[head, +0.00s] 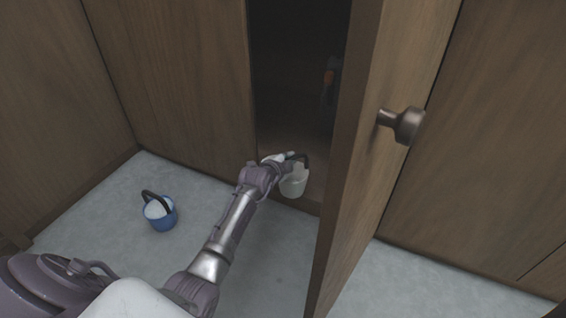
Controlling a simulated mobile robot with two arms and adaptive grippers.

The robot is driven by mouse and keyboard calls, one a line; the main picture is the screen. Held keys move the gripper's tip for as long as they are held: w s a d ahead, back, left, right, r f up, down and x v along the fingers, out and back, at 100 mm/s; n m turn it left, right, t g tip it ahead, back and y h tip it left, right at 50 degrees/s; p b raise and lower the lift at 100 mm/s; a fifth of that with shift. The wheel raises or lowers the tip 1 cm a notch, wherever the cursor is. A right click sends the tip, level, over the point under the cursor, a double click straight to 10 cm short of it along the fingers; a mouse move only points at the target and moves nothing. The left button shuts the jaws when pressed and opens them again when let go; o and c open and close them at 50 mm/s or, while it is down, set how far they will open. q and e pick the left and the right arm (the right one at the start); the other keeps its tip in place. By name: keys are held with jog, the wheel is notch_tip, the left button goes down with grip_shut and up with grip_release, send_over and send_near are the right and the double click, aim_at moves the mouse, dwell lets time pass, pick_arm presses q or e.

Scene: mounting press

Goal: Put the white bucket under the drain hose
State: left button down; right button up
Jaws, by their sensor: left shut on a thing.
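The white bucket (294,182) hangs at the cabinet opening, close to its bottom edge, with its dark handle raised. My left gripper (287,160) is shut on the bucket, at or near its handle. The arm partly covers the bucket's left side. I cannot tell whether the bucket touches the cabinet floor. My right gripper is not in view.
The wooden cabinet door (362,190) with a round knob (405,124) stands open just right of the bucket. A blue bucket (161,214) with a dark handle and white contents stands on the pale floor at the left. The floor around it is clear.

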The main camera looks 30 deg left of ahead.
pick_arm(q)
jog(key=shift+d+r, duration=0.1)
jog(key=shift+d, duration=0.05)
jog(key=c, duration=1.2)
grip_release()
jog(key=shift+o, duration=0.2)
